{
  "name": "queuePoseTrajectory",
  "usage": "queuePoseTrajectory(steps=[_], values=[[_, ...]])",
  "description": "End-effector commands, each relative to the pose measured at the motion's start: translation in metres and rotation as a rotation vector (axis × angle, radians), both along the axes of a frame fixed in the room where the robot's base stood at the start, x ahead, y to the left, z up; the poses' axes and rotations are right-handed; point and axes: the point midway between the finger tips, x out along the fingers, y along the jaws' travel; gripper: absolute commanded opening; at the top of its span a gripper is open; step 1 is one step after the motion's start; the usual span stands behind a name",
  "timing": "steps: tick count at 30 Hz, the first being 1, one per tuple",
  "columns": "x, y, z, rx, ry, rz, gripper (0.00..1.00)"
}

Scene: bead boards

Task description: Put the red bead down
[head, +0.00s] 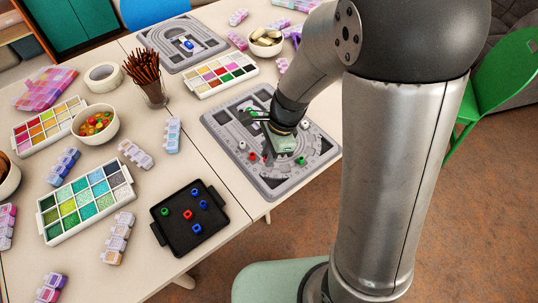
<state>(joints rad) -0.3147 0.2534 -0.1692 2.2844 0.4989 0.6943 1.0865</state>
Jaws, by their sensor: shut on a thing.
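My gripper (270,158) is low over the grey bead board (222,124) with curved grooves, on the near right part of the table. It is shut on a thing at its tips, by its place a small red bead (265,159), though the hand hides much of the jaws. I cannot tell whether that bead touches the board. Another red bead (253,157) lies on the board just left of the tips. A white bead (242,145) and a green bead (301,160) are also on the board.
A black tray (172,238) with blue, red and green beads stands to the left. A second bead board (160,42) lies further back. Paint-like bead boxes (220,72), a bowl (96,122) and a cup of brown sticks (153,95) stand around.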

Motion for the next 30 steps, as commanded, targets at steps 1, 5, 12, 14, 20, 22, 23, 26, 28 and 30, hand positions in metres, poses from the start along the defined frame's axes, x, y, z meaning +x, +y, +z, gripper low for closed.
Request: queuePoseTrajectory(steps=[1, 5, 12, 14, 20, 22, 23, 26, 28, 30], values=[[0.003, -0.001, -0.005, 0.000, 0.001, -0.002, 0.00], [0.008, -0.001, -0.010, 0.000, -0.001, -0.001, 0.00], [0.011, -0.002, -0.041, 0.000, 0.003, -0.001, 0.00], [0.012, -0.002, -0.045, 0.000, 0.000, -0.001, 0.00], [0.012, -0.002, -0.044, 0.000, -0.002, -0.001, 0.00], [0.012, -0.002, -0.045, 0.000, -0.001, 0.000, 0.00], [0.012, -0.002, -0.046, 0.000, -0.001, 0.000, 0.00], [0.012, -0.002, -0.050, 0.000, -0.001, 0.000, 0.00], [0.012, -0.002, -0.050, 0.000, -0.001, 0.000, 0.25], [0.011, -0.002, -0.050, 0.000, -0.001, 0.000, 0.41]])
